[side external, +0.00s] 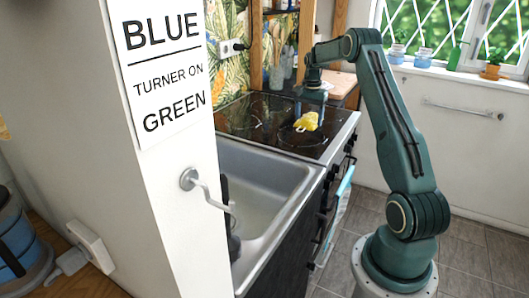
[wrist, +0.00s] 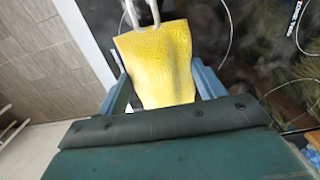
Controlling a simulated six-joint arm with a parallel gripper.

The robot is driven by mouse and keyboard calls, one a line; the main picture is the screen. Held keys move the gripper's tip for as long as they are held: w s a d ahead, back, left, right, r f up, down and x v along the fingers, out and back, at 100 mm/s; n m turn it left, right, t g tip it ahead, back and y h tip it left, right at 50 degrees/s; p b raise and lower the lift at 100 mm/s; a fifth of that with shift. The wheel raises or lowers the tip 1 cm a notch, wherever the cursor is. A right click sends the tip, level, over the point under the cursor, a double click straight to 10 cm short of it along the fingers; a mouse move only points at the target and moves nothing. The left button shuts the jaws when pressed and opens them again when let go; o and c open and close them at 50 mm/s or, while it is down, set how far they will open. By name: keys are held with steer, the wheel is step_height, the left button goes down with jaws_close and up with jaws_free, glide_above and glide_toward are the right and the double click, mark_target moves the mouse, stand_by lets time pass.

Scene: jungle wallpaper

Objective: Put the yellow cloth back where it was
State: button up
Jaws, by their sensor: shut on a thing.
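The yellow cloth (side external: 306,121) shows above the right part of the black cooktop in the side view. I cannot tell whether its lower end touches the glass. My gripper (side external: 313,97) is directly above it, pointing down. In the wrist view, the yellow cloth (wrist: 158,62) lies between the two blue-grey fingers of my gripper (wrist: 162,88), which is shut on it. The cloth hangs out past the fingers, and its near end is hidden by the dark wrist edge. A pale U-shaped piece (wrist: 141,14) shows at the cloth's far end.
The cooktop (side external: 245,112) adjoins a metal sink (side external: 265,185). A blue towel (side external: 341,190) hangs on the oven front. A white panel (side external: 165,190) with a bent metal rod (side external: 205,190) stands nearer the camera. Utensils (side external: 280,70) stand behind the cooktop. Tiled floor (wrist: 35,60) lies left.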

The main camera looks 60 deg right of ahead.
mark_target(307, 136)
steer(key=shift+f, duration=2.65)
steer(key=shift+f, duration=0.15)
steer(key=o, duration=0.9)
steer(key=shift+o, duration=0.2)
step_height(307, 136, up, 12)
steer(key=shift+r, duration=0.15)
